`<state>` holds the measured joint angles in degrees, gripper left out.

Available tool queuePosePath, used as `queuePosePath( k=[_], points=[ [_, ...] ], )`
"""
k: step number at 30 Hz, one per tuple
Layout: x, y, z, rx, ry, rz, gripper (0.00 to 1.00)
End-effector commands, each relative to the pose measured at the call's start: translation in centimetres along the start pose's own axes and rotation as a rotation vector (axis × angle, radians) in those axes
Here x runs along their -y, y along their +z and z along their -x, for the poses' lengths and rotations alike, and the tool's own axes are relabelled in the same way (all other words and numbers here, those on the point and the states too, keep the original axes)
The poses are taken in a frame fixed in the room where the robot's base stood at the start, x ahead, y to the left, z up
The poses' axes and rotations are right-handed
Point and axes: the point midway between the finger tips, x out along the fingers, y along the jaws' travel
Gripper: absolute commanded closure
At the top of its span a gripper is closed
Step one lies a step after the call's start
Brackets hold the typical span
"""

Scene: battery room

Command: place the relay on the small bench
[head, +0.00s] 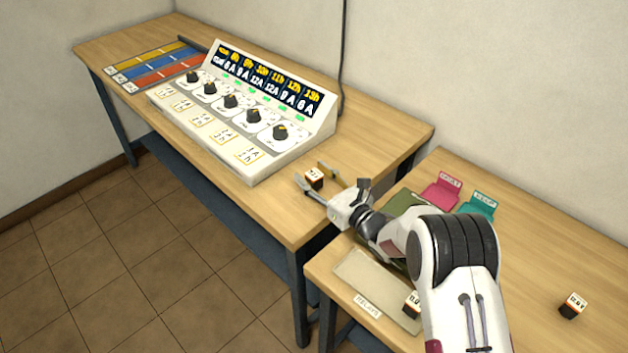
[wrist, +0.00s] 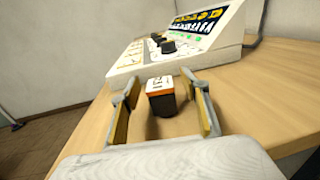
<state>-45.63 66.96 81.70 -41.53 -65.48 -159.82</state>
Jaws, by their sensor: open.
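A small relay (head: 314,177), dark with a white labelled top and an orange band, stands on the wooden bench with the control panel, near its right end. My gripper (head: 311,174) is open around it. In the wrist view the relay (wrist: 160,98) sits between the two fingers (wrist: 160,84), with a gap on each side. A second relay (head: 411,304) is at the tray on the right-hand bench, partly hidden by my arm. A third relay (head: 573,305) stands alone on that bench.
A sloped control panel (head: 245,115) with several knobs fills the left bench's middle; coloured strips (head: 152,64) lie beyond it. The right bench (head: 540,250) holds a beige tray (head: 365,275), a pink holder (head: 441,194) and a teal holder (head: 477,207). A narrow gap separates the benches.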

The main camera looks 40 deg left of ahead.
Motion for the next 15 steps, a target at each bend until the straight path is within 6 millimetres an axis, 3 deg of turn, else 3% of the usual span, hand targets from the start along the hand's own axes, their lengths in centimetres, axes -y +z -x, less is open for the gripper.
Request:
queuePosePath(
  k=[2, 6, 15],
  points=[
    [0.01, 0.01, 0.01, 0.0, 0.0, 0.0, 0.6],
    [0.01, 0.01, 0.01, 0.0, 0.0, 0.0, 0.96],
    [0.02, 0.05, 0.01, 0.001, 0.0, 0.0, 1.0]
  ],
)
